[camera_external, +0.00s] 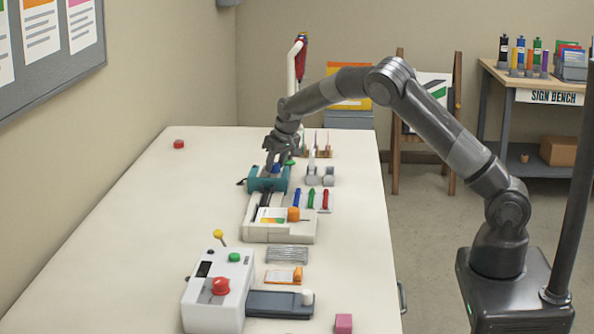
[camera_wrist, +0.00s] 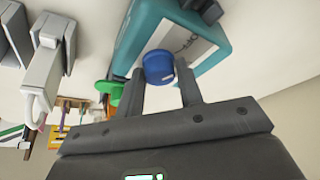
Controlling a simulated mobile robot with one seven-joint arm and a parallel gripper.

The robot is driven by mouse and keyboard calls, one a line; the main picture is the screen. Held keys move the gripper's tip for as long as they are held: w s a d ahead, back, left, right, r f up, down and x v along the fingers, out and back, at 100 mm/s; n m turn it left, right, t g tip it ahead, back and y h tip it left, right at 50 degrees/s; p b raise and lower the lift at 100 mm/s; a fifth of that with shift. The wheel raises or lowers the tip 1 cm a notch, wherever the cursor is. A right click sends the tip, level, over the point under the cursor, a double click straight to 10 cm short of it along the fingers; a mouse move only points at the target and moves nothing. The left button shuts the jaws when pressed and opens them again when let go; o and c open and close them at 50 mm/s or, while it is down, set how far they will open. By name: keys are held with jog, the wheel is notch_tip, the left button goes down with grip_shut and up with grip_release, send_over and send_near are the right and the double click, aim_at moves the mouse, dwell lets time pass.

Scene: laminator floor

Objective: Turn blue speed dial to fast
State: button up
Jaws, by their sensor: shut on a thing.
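The blue speed dial (camera_wrist: 158,67) sits on the label face of a teal machine. In the wrist view it is between the two fingers of my gripper (camera_wrist: 162,82), which is shut on it. The teal machine (camera_wrist: 205,55) fills the upper middle of that view. In the external view the teal machine (camera_external: 268,184) stands on the table, with my gripper (camera_external: 277,166) above it and the blue dial (camera_external: 276,169) just visible under the fingers. The dial's pointer and its speed marks cannot be read.
A green knob (camera_wrist: 110,90) is close to the left finger. Grey clip-like holders (camera_wrist: 50,50) stand to its left. A cream machine (camera_external: 270,225) with a card is in front of the teal one. A white control box (camera_external: 218,290) stands nearer. The table's left side is largely clear.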

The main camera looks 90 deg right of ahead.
jog(key=m+g, duration=0.1)
jog(key=m, duration=0.1)
jog(key=m+h, duration=0.1)
jog(key=m, duration=0.2)
jog(key=shift+w+a+m+g, duration=0.1)
jog(key=shift+w+m+g, duration=0.05)
jog(key=shift+m+g, duration=0.2)
jog(key=m+g, duration=0.1)
jog(key=m, duration=0.2)
jog(key=m+g, duration=0.1)
jog(key=m, duration=0.2)
jog(key=shift+w+g, duration=0.15)
jog(key=shift+g, duration=0.2)
jog(key=m+g, duration=0.1)
jog(key=m, duration=0.1)
jog(key=m+y, duration=0.1)
jog(key=m, duration=0.2)
jog(key=shift+w+m+g, duration=0.15)
jog(key=shift+m+g, duration=0.2)
jog(key=shift+g, duration=0.05)
jog(key=m, duration=0.2)
jog(key=m+g+y, duration=0.1)
jog(key=m, duration=0.2)
jog(key=shift+d+m+y, duration=0.2)
jog(key=shift+m+y, duration=0.1)
jog(key=o, duration=1)
jog(key=shift+c, duration=0.2)
